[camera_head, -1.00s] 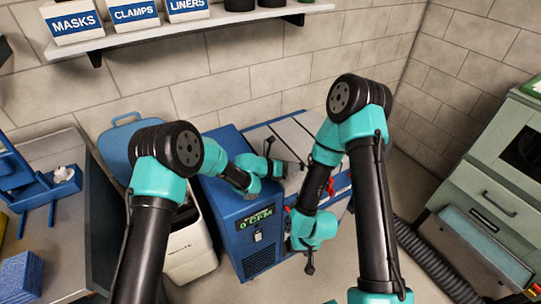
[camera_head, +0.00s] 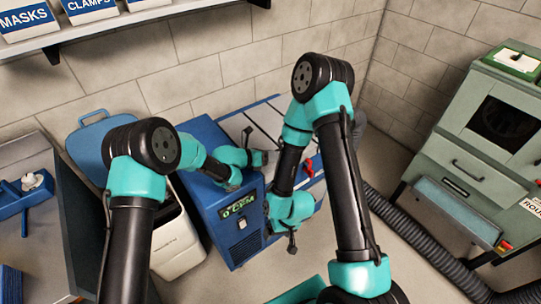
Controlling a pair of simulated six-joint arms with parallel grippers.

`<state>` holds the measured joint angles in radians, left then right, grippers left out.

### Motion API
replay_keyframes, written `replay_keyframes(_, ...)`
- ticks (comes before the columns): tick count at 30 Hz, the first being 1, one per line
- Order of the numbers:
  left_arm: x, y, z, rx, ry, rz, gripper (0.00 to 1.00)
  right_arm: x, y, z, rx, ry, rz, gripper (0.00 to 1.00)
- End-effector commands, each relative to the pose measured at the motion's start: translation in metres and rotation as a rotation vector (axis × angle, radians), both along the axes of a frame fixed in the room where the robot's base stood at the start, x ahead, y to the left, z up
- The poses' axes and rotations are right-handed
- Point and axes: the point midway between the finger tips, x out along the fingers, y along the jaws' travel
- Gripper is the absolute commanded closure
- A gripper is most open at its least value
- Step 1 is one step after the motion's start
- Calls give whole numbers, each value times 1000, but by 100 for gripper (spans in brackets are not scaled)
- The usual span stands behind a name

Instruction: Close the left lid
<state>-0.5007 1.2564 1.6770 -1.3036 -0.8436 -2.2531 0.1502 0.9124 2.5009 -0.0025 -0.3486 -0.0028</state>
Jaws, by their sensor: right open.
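A blue lid (camera_head: 88,138) with a loop handle stands raised at the back of a white bin (camera_head: 178,245) at the left. My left arm covers part of both. My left gripper (camera_head: 262,158) is above the top of a blue cabinet (camera_head: 238,238), to the right of the lid and apart from it. Its jaws are too small to read. My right gripper (camera_head: 292,243) is low, in front of the cabinet's right side, open, with nothing visible in it. I cannot tell whether the cabinet's pale top panels (camera_head: 262,122) include a lid.
A red part (camera_head: 308,168) sits near the cabinet's right side. A grey hose (camera_head: 415,232) runs along the floor toward a green machine (camera_head: 485,165) at the right. A shelf (camera_head: 110,25) with labelled boxes hangs on the back wall. A workbench (camera_head: 25,160) stands at the left.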

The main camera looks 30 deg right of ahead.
Motion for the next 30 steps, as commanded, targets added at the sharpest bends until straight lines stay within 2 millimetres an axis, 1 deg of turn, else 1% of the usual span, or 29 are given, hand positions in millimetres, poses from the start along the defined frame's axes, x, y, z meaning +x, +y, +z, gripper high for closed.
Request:
replay_keyframes(5, 1, 6, 1, 2, 1, 3, 62, 0, 0, 0, 0, 0, 0, 23)
replay_keyframes(10, 3, 25, 8, 0, 0, 4, 62, 0, 0, 0, 0, 0, 0, 23)
replay_keyframes(14, 5, 47, 15, 1, -1, 4, 62, 0, 0, 0, 0, 0, 0, 23)
replay_keyframes(27, 9, 128, 41, -1, 0, 4, 62, 0, 0, 0, 0, 0, 0, 23)
replay_keyframes(30, 9, 144, 46, -1, -1, 3, 62, 0, 0, 0, 0, 0, 0, 23)
